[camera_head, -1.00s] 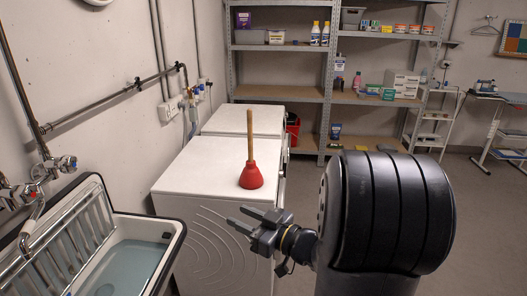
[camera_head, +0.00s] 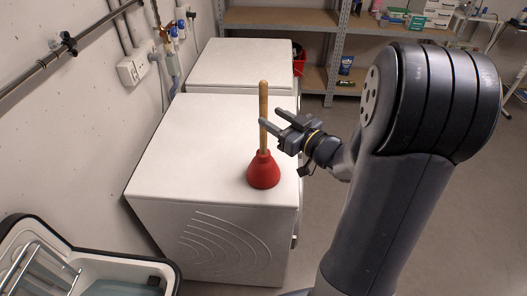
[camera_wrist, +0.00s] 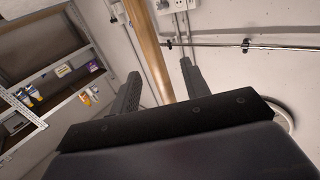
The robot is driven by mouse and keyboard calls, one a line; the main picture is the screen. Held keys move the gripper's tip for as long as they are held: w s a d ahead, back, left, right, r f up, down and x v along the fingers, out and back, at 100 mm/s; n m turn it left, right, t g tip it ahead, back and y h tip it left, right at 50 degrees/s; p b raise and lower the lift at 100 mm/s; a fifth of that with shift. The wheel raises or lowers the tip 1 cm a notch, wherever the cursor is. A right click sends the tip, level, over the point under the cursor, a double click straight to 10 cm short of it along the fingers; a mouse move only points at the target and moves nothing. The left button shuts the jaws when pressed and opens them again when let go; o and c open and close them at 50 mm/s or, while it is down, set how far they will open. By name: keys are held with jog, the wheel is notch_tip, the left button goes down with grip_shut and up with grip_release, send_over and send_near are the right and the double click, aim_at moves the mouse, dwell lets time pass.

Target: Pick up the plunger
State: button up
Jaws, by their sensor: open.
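The plunger stands upright on the white front washing machine (camera_head: 190,150), its red rubber cup (camera_head: 264,172) resting on the top near the right edge. Its wooden handle (camera_head: 263,105) points up. My gripper (camera_head: 272,119) is open at the upper part of the handle, coming from the right. In the wrist view the handle (camera_wrist: 150,48) runs between the two dark fingers of my gripper (camera_wrist: 160,85), with gaps on both sides. The cup is out of the wrist view.
A second white machine (camera_head: 245,65) stands behind. A sink (camera_head: 120,270) with a rack is at lower left. Pipes and sockets (camera_head: 133,69) line the left wall. Metal shelves (camera_head: 280,18) and a red bucket (camera_head: 299,58) are at the back. The machine top left of the plunger is clear.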

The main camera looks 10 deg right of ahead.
aim_at(263, 111)
jog(key=x, duration=0.1)
jog(key=p+x, duration=0.1)
jog(key=x, duration=0.3)
jog(key=shift+w+d+f, duration=0.1)
jog(key=shift+w+d, duration=0.1)
jog(key=shift+w, duration=0.05)
grip_shut()
